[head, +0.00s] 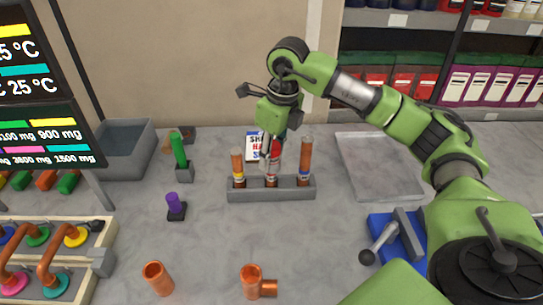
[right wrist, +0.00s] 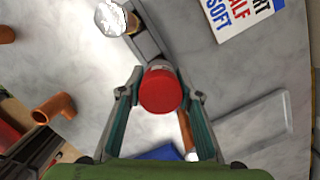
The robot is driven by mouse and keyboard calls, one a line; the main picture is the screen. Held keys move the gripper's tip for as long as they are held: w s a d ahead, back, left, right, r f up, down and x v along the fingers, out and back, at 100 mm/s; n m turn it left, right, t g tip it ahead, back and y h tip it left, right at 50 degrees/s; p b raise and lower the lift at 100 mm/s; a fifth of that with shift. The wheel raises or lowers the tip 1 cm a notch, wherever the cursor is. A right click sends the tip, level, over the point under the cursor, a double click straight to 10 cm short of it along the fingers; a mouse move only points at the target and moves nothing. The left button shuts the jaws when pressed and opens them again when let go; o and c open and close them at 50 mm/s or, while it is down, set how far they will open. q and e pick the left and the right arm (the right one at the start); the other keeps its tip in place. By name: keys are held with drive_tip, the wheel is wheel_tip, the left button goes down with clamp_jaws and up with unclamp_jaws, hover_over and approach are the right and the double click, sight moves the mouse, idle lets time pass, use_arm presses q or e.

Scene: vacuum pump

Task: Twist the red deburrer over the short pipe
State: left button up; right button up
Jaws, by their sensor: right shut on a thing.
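The red deburrer (right wrist: 160,92) is between the fingers of my right gripper (head: 272,150), which is shut on it. In the head view a bit of its red body (head: 275,148) shows between the fingers. The grey rack (head: 290,193) holds three upright pipes: a left pipe (head: 238,166), a short middle pipe (head: 271,181) and a tall right pipe (head: 305,158). My right gripper is over the short pipe, with the deburrer above it. The fingers hide the short pipe's top, so I cannot tell whether they touch. My left gripper is not in view.
A green tool (head: 180,150) and a purple tool (head: 175,206) stand in holders left of the rack. Loose copper fittings (head: 157,278) (head: 252,281) lie in front. A blue vise (head: 400,238) and a shallow tray (head: 375,185) are to the right.

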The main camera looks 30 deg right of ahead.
drive_tip(key=shift+n, duration=0.8)
drive_tip(key=m, duration=0.7)
drive_tip(key=shift+h, duration=0.4)
drive_tip(key=n, duration=0.2)
drive_tip(key=shift+n, duration=0.3)
drive_tip(key=n+y, duration=0.1)
drive_tip(key=n, duration=0.3)
drive_tip(key=shift+b, duration=0.3)
drive_tip(key=shift+r, duration=0.1)
